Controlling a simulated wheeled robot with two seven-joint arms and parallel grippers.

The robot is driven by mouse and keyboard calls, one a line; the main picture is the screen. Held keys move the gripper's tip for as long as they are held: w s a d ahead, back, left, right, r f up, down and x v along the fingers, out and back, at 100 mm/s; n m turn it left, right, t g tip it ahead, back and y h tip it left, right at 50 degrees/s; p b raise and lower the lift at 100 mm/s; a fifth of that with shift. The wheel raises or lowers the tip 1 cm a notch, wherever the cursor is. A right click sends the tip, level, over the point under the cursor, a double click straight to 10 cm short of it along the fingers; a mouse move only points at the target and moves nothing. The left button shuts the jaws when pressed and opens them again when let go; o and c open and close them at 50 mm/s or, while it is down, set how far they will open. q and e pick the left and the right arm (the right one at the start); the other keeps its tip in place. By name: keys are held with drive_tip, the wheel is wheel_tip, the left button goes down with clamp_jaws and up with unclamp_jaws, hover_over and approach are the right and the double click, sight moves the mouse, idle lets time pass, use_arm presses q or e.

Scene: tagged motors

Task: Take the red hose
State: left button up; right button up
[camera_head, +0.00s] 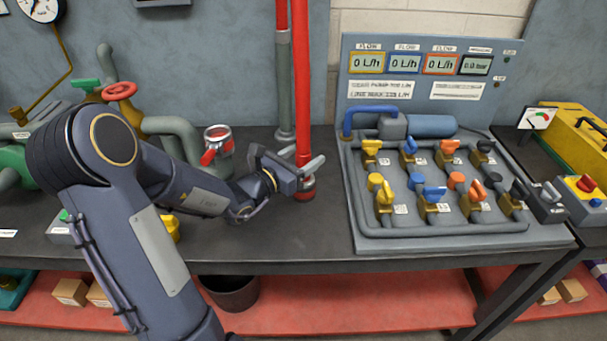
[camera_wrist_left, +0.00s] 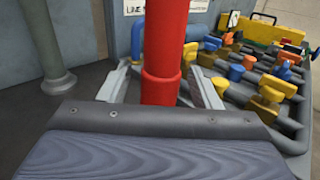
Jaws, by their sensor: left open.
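The red hose (camera_head: 302,90) hangs down vertically over the dark workbench, and its lower end has a grey and red coupling close to the bench top. In the left wrist view the hose (camera_wrist_left: 164,50) stands between the two fingers, with a thicker red sleeve low on it. My left gripper (camera_head: 305,172) is open around the lower part of the hose. In the left wrist view its fingers (camera_wrist_left: 160,90) lie on either side of the hose, with gaps visible. The right gripper is not in view.
A valve panel (camera_head: 455,233) with several coloured handles stands just right of the hose. A grey vertical pipe (camera_head: 284,90) rises behind it. A red-topped fitting (camera_head: 219,140) and a red handwheel (camera_head: 119,91) are to the left. The bench front (camera_head: 290,235) is clear.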

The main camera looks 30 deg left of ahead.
use_arm(q)
clamp_jaws()
drive_tip(key=shift+r, duration=0.1)
idle(0.4)
